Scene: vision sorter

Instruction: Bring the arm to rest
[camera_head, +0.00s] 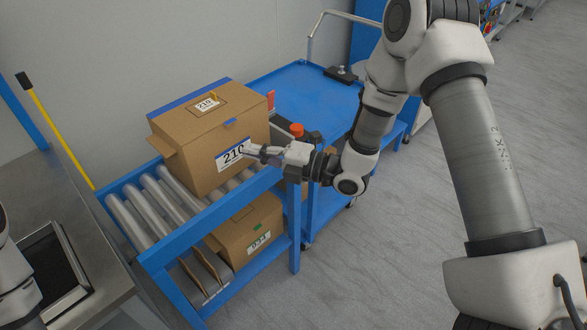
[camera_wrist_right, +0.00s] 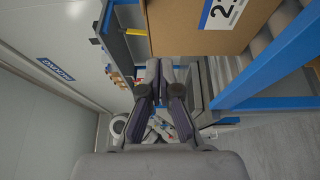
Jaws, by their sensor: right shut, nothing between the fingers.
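My right arm (camera_head: 375,120) reaches in from the right in the head view. Its gripper (camera_head: 250,150) is shut and empty, in front of the cardboard box labelled 210 (camera_head: 190,145). I cannot tell whether the fingertips touch the box. In the right wrist view the two fingers (camera_wrist_right: 159,70) are together with nothing between them. The box (camera_wrist_right: 190,25) fills the top of that view, beyond the fingers. At the left edge of the head view a white piece of my left arm (camera_head: 12,275) shows; its gripper is out of the picture.
The box sits on a blue roller rack (camera_head: 150,262); a second box (camera_head: 245,232) is on its lower level. A blue cart (camera_head: 305,95) with an orange-topped item (camera_head: 297,129) stands beside it. A steel bench (camera_head: 45,190) is at left. Grey floor (camera_head: 390,270) is clear at front right.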

